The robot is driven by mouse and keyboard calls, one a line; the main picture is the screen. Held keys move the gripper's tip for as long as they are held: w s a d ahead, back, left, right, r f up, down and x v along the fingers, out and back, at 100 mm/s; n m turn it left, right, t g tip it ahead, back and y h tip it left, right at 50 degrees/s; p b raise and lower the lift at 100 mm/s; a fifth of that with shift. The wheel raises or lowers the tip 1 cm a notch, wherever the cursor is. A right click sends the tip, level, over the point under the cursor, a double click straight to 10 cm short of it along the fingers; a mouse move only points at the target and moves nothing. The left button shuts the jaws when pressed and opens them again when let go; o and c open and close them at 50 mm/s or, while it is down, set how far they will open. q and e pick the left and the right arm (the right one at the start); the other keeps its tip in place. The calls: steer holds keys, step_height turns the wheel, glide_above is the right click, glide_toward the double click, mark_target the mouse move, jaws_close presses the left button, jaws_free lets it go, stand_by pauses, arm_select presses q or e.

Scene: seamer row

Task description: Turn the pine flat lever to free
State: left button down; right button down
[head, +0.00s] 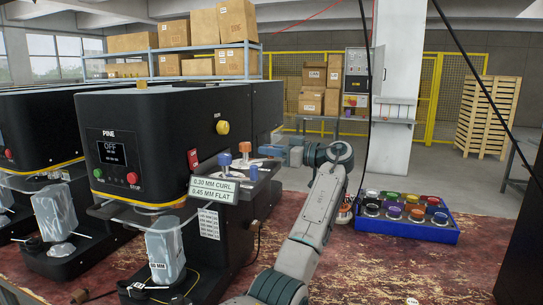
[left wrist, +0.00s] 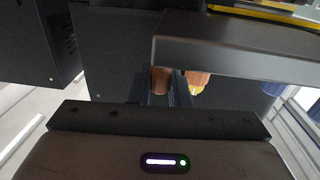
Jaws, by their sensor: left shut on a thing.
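The pine seamer (head: 165,130) is the black machine marked PINE, its screen reading OFF. A label on its side (head: 214,190) reads 0.30 MM CURL and 0.45 MM FLAT. Above the label, a blue knob (head: 225,160) and an orange knob (head: 245,147) stand upright. My left arm reaches up beside the machine, its wrist bent toward these knobs; its fingertips are too small to make out there. In the left wrist view my left gripper (left wrist: 163,86) is shut on a brown-orange knob (left wrist: 160,78). Another orange knob (left wrist: 198,82) and a blue one (left wrist: 272,88) are beside it. My right gripper is not in view.
A dark grey ledge (left wrist: 235,48) of the machine hangs close over the gripper. A blue tray (head: 440,237) of coloured knobs or caps lies on the worn red table, right of my arm. Another seamer (head: 40,130) stands at left. The table's right front is mostly clear.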

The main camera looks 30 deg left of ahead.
arm_select(q)
steer(key=shift+w+a+n+g, duration=0.15)
steer(key=shift+a+n+g, duration=0.1)
steer(key=shift+n+g, duration=0.4)
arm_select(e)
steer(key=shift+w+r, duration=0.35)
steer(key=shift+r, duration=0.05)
arm_select(q)
steer(key=c, duration=1.4)
jaws_free()
